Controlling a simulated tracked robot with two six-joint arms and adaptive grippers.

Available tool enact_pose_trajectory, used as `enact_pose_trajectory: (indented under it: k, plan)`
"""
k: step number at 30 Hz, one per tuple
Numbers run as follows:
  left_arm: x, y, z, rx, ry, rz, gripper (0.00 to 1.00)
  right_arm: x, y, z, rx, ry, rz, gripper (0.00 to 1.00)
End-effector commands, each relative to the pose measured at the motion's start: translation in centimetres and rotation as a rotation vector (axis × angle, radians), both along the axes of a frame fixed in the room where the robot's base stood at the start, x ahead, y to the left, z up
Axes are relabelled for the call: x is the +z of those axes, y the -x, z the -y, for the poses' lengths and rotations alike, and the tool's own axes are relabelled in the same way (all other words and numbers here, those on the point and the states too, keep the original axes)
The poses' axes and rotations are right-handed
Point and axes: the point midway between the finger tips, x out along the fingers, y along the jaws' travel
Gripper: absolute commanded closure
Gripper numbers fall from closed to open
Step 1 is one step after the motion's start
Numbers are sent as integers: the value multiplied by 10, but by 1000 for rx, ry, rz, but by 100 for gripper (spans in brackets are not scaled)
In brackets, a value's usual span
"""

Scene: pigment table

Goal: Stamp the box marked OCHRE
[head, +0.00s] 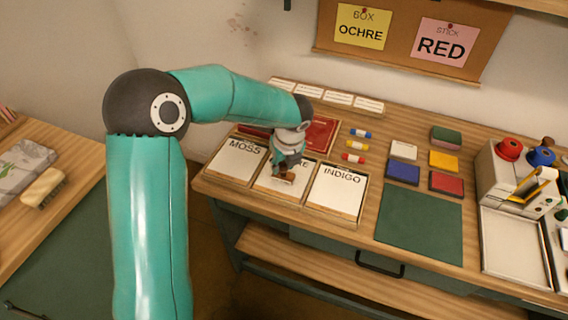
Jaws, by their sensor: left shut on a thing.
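Three boxes with white labelled tops stand in a row on the table. The left one reads MOSS (237,160), the right one INDIGO (338,191). The middle box (268,187) is partly covered by my left gripper; the end of its word shows as "RE", which fits OCHRE. My left gripper (287,167) points down over this box, shut on a small brown thing (285,177), probably a stamp. I cannot tell whether it touches the box top. A yellow card reading BOX OCHRE (362,27) and a pink card reading STICK RED (444,42) hang on the board. My right gripper is out of view.
Blue (403,172), red (446,184) and yellow (443,161) pads lie right of the boxes, behind a green mat (420,225). A grey holder (499,178) with red and blue knobs stands at the right. A red box (320,134) lies behind the row.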

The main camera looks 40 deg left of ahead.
Motion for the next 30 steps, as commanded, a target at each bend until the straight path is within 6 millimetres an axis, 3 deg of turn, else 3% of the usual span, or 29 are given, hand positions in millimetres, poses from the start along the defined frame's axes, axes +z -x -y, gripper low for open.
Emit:
enact_pose_trajectory:
  k: [8, 30]
  plan:
    - [3, 1, 1, 0, 1, -4, 92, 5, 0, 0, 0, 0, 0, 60]
    - [64, 0, 0, 0, 0, -1, 92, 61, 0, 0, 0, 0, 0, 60]
